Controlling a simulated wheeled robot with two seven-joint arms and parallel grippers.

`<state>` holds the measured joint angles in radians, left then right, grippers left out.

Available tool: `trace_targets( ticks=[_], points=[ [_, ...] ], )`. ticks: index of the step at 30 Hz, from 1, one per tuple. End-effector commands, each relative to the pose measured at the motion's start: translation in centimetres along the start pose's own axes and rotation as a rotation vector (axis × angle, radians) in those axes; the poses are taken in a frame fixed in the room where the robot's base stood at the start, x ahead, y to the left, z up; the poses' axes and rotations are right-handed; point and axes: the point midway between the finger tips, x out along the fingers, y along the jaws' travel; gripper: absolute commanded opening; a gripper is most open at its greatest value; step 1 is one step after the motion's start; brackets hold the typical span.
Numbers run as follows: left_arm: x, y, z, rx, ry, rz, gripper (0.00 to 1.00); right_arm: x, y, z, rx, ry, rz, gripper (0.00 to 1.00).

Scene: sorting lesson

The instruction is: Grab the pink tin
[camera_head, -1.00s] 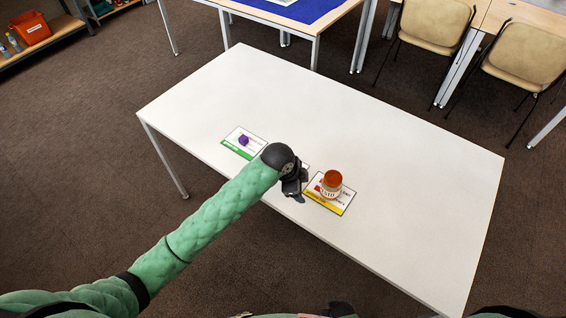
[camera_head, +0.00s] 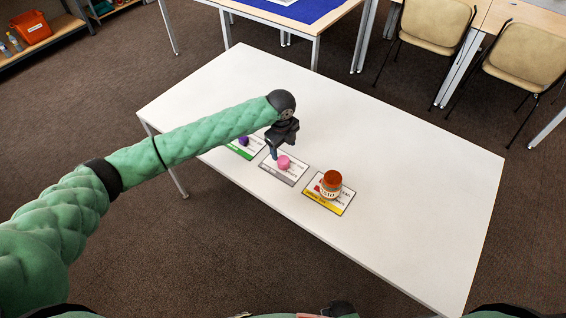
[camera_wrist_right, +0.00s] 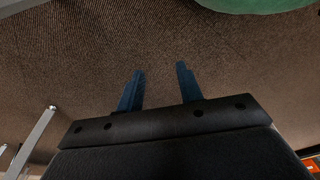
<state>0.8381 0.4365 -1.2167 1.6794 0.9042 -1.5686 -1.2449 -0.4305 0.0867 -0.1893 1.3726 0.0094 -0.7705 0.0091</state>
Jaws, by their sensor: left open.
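The pink tin (camera_head: 283,162) is a small round thing on a grey-edged card (camera_head: 291,179) in the middle of three cards on the white table. My left gripper (camera_head: 275,152) is open, pointing down just behind and to the left of the pink tin in the head view. I cannot tell whether its fingers touch the tin. My right gripper (camera_wrist_right: 160,85) shows in the right wrist view, with its two blue fingers apart and nothing between them, over the carpet.
A jar with an orange-brown lid (camera_head: 332,178) stands on the yellow-edged card (camera_head: 337,208) to the right. A purple thing (camera_head: 243,140) sits on the green-edged card, partly behind my left arm. The white table (camera_head: 420,170) is clear to the right and back.

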Motion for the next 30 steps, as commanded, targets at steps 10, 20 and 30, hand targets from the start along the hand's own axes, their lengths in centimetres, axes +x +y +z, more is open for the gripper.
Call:
trace_targets(
  ticks=[10, 20, 30],
  points=[
    [2.2, 0.0, 0.2, 0.007, -0.003, 0.004, 0.66, 1.6, 0.8, 1.2, -0.008, 0.007, 0.010, 0.36],
    [4.2, 0.3, 0.1, 0.005, -0.002, 0.005, 0.66, 3.5, 1.7, 3.1, -0.016, 0.023, 0.020, 0.36],
    [7.3, 0.5, 0.1, 0.005, -0.002, 0.004, 0.66, 5.2, 2.5, 5.8, -0.024, 0.032, 0.027, 0.36]
  ],
)
